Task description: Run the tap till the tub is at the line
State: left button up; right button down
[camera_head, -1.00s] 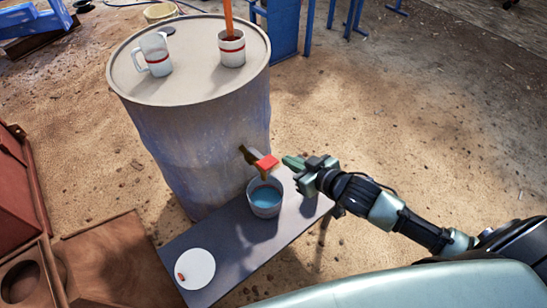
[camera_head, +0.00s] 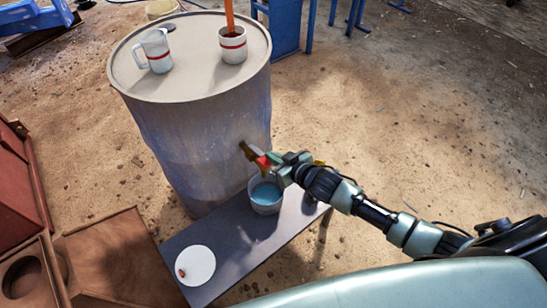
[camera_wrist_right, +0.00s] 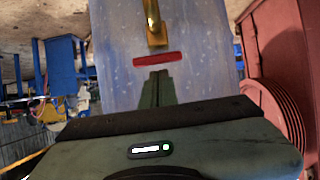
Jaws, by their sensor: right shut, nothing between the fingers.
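The tap (camera_head: 247,150) comes out of the side of a large grey-blue drum and is brass with a red handle (camera_head: 263,161). The tub (camera_head: 265,207), a pale round vessel with blue water (camera_head: 267,193) in it, stands on a dark bench below the tap. I cannot make out a line on it or a running stream. My right gripper (camera_head: 279,161) is shut and empty, its tips at the red handle and partly covering it. In the right wrist view the shut fingertips (camera_wrist_right: 158,76) point at the red handle (camera_wrist_right: 157,58), close to it; contact is unclear.
The drum (camera_head: 200,135) carries a white mug (camera_head: 157,52) and a red-banded cup (camera_head: 233,48) with an orange stick. The dark bench (camera_head: 228,245) also holds a white disc (camera_head: 195,266) with a small red piece. Red-brown machinery (camera_head: 15,190) stands left. Sandy ground is open at right.

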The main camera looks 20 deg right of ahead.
jog(key=shift+f, duration=0.25)
